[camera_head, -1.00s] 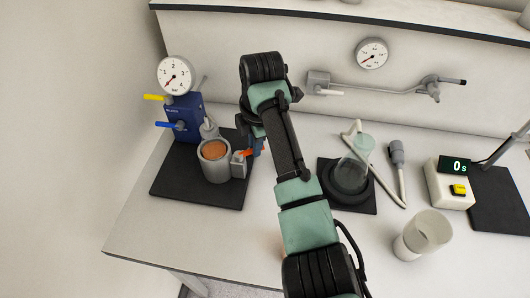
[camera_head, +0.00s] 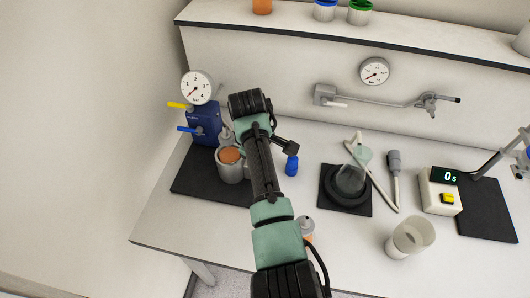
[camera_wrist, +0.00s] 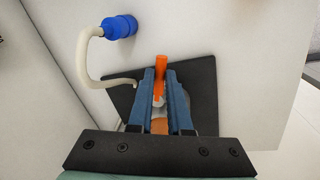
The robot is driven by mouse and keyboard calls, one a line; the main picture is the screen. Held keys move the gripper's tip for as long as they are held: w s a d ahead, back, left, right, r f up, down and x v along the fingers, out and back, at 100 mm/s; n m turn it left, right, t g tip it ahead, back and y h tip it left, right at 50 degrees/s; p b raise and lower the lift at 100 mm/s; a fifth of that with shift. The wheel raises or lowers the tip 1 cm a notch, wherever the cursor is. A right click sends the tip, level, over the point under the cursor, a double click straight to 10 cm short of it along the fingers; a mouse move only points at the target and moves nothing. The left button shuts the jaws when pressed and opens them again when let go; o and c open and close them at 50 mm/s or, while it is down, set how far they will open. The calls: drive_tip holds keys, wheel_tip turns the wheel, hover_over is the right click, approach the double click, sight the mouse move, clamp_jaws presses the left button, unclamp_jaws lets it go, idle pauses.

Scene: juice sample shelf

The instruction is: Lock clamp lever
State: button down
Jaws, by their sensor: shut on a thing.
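In the wrist view, my gripper (camera_wrist: 160,88) has its two blue fingers shut on an orange lever (camera_wrist: 161,66), which sticks out past the fingertips. A pale and orange-brown part shows between the fingers lower down. In the head view, a grey round holder (camera_head: 232,175) with orange-brown content (camera_head: 229,155) stands on a black mat (camera_head: 195,183). My arm covers the holder's right side, so the lever and my fingers are hidden there. Whether the lever is locked cannot be told.
A blue device with a dial gauge (camera_head: 197,87) stands behind the holder. A blue fitting (camera_head: 291,166) is right of my arm; a blue fitting with a pale hose (camera_wrist: 120,27) shows in the wrist view. Further right are a flask (camera_head: 350,179), an empty beaker (camera_head: 409,237) and a timer (camera_head: 441,192).

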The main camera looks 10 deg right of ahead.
drive_tip(key=m, duration=0.1)
drive_tip(key=a+m, duration=0.1)
drive_tip(key=m, duration=0.1)
drive_tip(key=m+p, duration=0.1)
drive_tip(key=shift+s+a+m+g, duration=0.25)
drive_tip(key=shift+s+m+g, duration=0.1)
drive_tip(key=shift+m+g, duration=0.05)
idle(0.4)
drive_tip(key=c, duration=0.8)
unclamp_jaws()
drive_tip(key=shift+c, duration=0.2)
drive_tip(key=shift+r, duration=0.1)
wheel_tip(320, 180, up, 13)
drive_tip(key=a, duration=0.2)
drive_tip(key=shift+s+a+f, duration=0.2)
drive_tip(key=shift+s+a, duration=0.05)
drive_tip(key=shift+s, duration=0.15)
